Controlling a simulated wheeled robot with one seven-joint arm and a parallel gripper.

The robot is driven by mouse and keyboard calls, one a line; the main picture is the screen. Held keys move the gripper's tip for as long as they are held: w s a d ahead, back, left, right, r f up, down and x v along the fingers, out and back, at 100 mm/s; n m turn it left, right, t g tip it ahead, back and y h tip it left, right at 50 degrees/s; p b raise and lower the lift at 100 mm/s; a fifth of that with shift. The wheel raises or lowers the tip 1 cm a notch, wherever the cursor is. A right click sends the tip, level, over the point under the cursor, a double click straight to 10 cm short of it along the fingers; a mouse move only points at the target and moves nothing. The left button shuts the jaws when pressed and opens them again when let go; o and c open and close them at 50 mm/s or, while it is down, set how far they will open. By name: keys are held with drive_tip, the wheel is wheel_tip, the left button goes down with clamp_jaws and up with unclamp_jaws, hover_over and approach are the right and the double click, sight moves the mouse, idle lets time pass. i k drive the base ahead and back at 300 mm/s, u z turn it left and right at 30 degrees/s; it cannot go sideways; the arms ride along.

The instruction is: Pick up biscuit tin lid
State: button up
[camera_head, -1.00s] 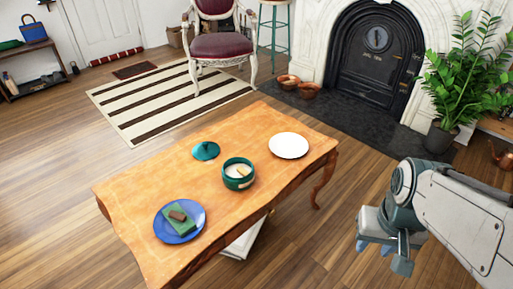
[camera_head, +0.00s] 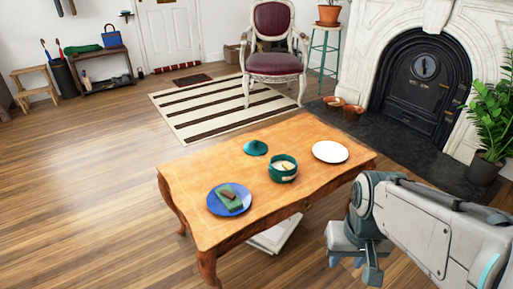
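The teal biscuit tin lid (camera_head: 256,148) lies flat on the wooden table (camera_head: 187,175), with a small knob on top. The round teal tin (camera_head: 283,169) stands open just to the right and nearer, with pale contents showing inside. My gripper (camera_head: 354,262) hangs to the right of the table near the bottom of the view, pointing down and apart from the lid. Its bluish fingertips show only partly, and I cannot tell whether they are open or shut.
A blue plate (camera_head: 217,207) with a green item and a brown piece is at the table's left. A white plate (camera_head: 330,151) is at its right. White books or papers (camera_head: 275,237) lie under the table. Open floor (camera_head: 95,170) lies left; a chair (camera_head: 275,62) stands behind.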

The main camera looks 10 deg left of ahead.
sight(255, 146)
drive_tip(key=u, duration=0.3)
drive_tip(key=i, duration=1)
